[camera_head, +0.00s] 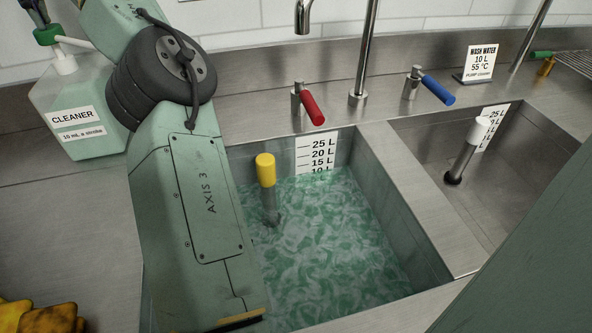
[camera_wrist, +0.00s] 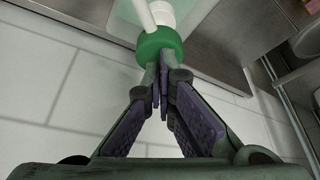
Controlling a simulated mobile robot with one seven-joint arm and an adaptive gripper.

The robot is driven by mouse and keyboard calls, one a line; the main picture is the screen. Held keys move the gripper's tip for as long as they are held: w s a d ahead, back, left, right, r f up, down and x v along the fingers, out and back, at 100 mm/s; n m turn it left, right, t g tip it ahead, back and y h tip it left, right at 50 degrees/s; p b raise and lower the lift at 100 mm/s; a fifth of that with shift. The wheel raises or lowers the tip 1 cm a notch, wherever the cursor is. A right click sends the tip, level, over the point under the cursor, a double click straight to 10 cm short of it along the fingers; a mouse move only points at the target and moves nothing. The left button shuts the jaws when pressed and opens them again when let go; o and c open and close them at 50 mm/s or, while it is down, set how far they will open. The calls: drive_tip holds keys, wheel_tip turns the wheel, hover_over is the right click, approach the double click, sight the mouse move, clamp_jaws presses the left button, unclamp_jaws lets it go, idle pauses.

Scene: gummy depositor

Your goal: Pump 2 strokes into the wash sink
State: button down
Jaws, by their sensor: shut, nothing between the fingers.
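The cleaner bottle (camera_head: 75,110) stands at the left on the counter, pale green, with a label reading 10 mL a stroke. Its green pump head (camera_head: 47,35) has a white spout (camera_head: 75,42) pointing right; the spout's end is hidden behind my arm. The wash sink (camera_head: 395,190) holds foamy green liquid (camera_head: 330,245) up to about the 10 L mark. A yellow-topped standpipe (camera_head: 265,170) rises from it. In the wrist view my gripper (camera_wrist: 161,88) is shut and empty, its tips at the green pump head (camera_wrist: 160,45); contact is unclear.
A second sink (camera_head: 440,160) at the right has a white-topped standpipe (camera_head: 467,145). Red (camera_head: 310,105) and blue (camera_head: 435,88) tap handles stand behind the sinks. Yellow gloves (camera_head: 40,315) lie at the lower left.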

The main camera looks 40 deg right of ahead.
drive_tip(key=shift+r+p, duration=1.75)
drive_tip(key=shift+p, duration=0.25)
drive_tip(key=shift+f, duration=0.15)
drive_tip(key=shift+f+b, duration=1.3)
drive_tip(key=shift+f, duration=0.4)
drive_tip(key=shift+r, duration=0.1)
drive_tip(key=shift+r+p, duration=1.7)
